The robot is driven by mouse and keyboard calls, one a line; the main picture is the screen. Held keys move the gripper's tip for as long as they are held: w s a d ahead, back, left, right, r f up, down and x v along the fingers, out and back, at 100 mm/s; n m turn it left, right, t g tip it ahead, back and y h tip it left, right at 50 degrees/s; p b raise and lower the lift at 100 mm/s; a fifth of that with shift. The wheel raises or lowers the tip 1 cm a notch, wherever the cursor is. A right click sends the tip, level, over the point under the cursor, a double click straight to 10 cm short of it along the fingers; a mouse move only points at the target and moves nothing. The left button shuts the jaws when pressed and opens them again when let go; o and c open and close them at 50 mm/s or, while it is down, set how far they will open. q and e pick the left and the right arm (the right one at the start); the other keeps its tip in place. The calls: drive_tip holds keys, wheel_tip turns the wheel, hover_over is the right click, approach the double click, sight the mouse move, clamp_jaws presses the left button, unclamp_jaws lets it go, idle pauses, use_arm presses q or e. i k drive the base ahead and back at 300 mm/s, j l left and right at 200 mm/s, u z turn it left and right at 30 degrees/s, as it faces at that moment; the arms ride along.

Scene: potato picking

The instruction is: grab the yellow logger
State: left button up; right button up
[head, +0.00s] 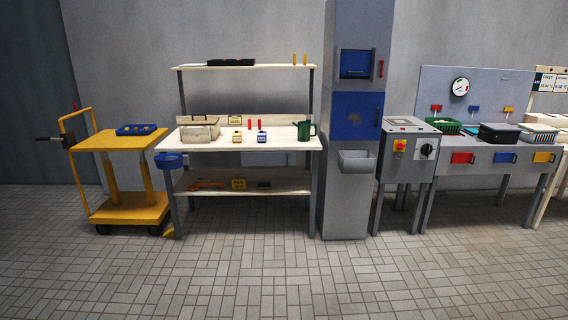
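A small white box with yellow on it (237,137) stands upright on the worktop of the bench, left of a similar white and blue box (262,138). It looks like the yellow logger, but it is too small for me to read any marking. A yellow box (238,184) also lies on the bench's lower shelf; I cannot tell what it is. Neither of my grippers shows in the head view.
A yellow cart (105,141) stands left, a grey cabinet (345,205) right. Farther right are a control box (405,146) and a grey table (478,156). The tiled floor in front is clear.

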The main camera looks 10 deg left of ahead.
sight(237, 137)
drive_tip(key=i+u, duration=0.25)
drive_tip(key=i, duration=2.05)
